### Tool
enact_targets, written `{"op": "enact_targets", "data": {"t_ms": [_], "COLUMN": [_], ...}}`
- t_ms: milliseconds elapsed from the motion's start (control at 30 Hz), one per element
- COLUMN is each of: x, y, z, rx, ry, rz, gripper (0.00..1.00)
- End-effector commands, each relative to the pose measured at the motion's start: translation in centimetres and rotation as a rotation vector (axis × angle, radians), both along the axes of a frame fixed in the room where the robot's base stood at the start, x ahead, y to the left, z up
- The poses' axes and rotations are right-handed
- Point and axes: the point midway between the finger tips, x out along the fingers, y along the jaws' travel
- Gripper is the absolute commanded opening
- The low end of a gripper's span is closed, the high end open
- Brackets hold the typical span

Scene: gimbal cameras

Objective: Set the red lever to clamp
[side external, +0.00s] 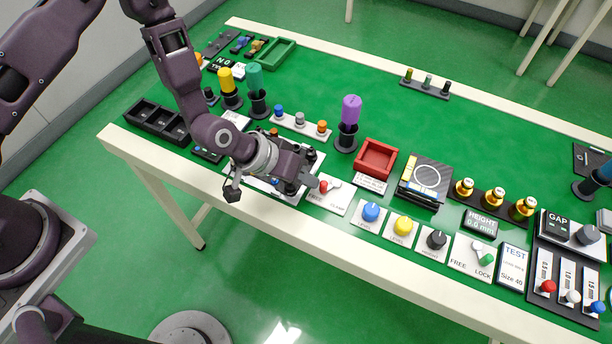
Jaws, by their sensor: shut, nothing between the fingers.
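The red lever (324,186) stands on a white plate (331,206) marked FREE at its left and CLAMP at its right, near the front edge of the table. Its red knob sits toward the FREE side, with a pale handle part reaching up to the right. My gripper (313,182) is shut and empty, its tips close to the left of the red knob. I cannot tell whether they touch it. My gripper hides part of the white panel and dark parts behind it.
A red tray (376,159) and a purple-topped post (349,122) stand behind the lever. Blue (371,212) and yellow (403,225) knobs lie to its right, then a green lever (486,258) marked FREE and LOCK.

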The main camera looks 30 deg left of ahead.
Motion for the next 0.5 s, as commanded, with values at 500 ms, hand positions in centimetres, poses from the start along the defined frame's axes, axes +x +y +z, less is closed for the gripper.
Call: {"op": "enact_targets", "data": {"t_ms": [500], "x": [-0.59], "y": [-0.51], "z": [0.00], "rx": [0.002], "ry": [0.000], "rz": [0.100], "gripper": [0.00]}}
